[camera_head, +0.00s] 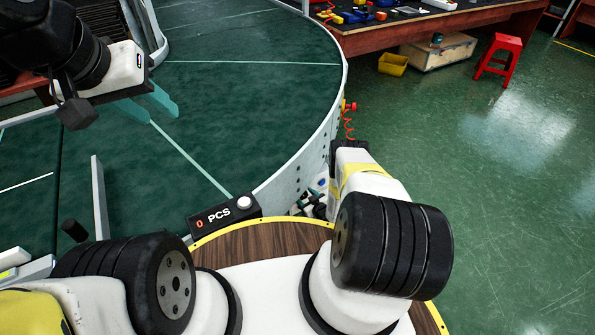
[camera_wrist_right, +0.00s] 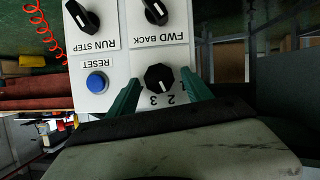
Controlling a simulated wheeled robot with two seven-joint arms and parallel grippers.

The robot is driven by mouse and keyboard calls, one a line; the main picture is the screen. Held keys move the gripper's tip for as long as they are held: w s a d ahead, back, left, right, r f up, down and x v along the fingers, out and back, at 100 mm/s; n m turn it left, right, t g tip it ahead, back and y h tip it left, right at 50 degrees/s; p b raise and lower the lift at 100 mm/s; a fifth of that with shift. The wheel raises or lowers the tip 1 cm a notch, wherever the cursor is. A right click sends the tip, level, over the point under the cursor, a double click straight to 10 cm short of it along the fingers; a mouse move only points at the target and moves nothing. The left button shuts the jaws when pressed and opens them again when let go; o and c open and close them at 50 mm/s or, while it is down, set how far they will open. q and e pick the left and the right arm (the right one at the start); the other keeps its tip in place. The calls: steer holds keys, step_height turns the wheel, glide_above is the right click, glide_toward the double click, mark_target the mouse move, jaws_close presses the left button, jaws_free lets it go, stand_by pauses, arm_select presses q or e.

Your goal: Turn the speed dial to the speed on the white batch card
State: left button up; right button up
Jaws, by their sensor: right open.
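The black speed dial (camera_wrist_right: 159,77) is on a white control panel that appears upside down in the right wrist view. The numbers 1, 2 and 3 are printed beside it; I cannot tell which one its pointer faces. My right gripper (camera_wrist_right: 163,94) is open, with one teal finger on each side of the dial; contact is unclear. In the head view the right gripper and the panel are hidden. My left gripper (camera_head: 149,104) is open and empty above the green conveyor belt. No white batch card can be made out in either view.
The panel also has a RUN STEP switch (camera_wrist_right: 83,17), a FWD BACK switch (camera_wrist_right: 156,11) and a blue RESET button (camera_wrist_right: 96,82). A PCS counter (camera_head: 224,213) reads 0 by the conveyor edge. A red stool (camera_head: 499,58) and open green floor lie to the right.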

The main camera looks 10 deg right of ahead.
steer(key=shift+c, duration=0.5)
jaws_close()
steer(key=n+h, duration=0.1)
steer(key=n+t+h, duration=0.1)
steer(key=n, duration=0.1)
steer(key=shift+s+a+f, duration=0.1)
steer(key=shift+s+a, duration=0.05)
steer(key=shift+a, duration=0.15)
steer(key=shift+f+n+t+h, duration=0.1)
steer(key=shift+n+t+h, duration=0.55)
steer(key=shift+n, duration=0.95)
steer(key=shift+h, duration=0.25)
steer(key=shift+o, duration=0.5)
jaws_free()
